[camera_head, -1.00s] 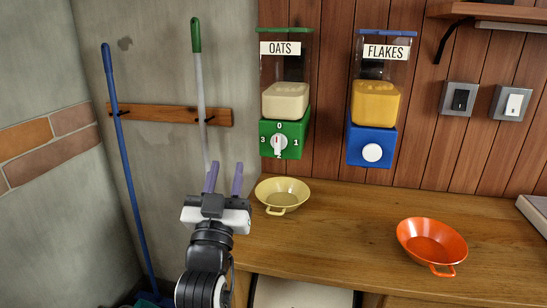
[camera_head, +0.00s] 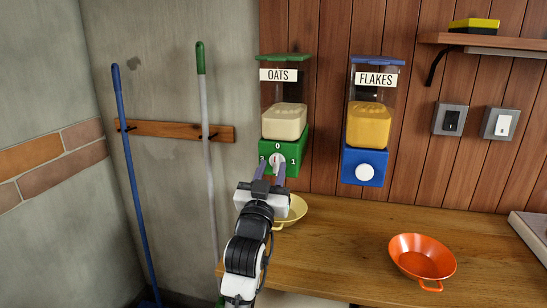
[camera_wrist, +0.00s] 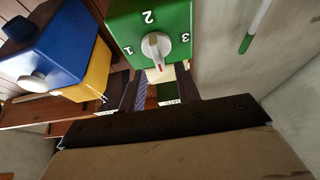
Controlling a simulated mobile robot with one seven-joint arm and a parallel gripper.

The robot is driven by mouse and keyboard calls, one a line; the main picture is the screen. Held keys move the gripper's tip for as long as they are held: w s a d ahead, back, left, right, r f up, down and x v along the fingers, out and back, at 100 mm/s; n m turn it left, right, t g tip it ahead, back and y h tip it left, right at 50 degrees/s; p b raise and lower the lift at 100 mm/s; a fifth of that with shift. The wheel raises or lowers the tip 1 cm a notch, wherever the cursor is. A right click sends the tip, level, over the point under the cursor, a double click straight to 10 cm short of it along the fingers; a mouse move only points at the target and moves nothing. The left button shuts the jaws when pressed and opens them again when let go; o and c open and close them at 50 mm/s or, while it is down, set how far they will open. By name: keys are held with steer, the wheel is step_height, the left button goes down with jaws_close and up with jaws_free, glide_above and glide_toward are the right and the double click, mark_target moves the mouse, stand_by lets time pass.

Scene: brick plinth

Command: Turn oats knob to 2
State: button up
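The oats dispenser (camera_head: 285,122) hangs on the wood wall, with a green base marked with numbers. Its white knob (camera_head: 276,159) is partly hidden by my gripper in the head view. In the wrist view the base appears upside down, with the knob (camera_wrist: 155,50) in full view. The knob's red mark points away from the 2, toward the 0 side. My gripper (camera_head: 271,166) is open, its two purple fingers in front of the lower part of the green base. In the wrist view the knob lies beyond and between the fingers; I see no contact.
The flakes dispenser (camera_head: 369,125) with a blue base hangs to the right. A yellow bowl (camera_head: 296,212) stands on the wooden counter (camera_head: 345,235) below the oats, partly behind my gripper. An orange bowl (camera_head: 422,258) stands further right. Two broom handles lean at left.

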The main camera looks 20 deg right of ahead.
mark_target(276, 162)
steer(key=shift+x, duration=1.3)
jaws_close()
steer(key=shift+f+m, duration=0.15)
steer(key=shift+m, duration=0.15)
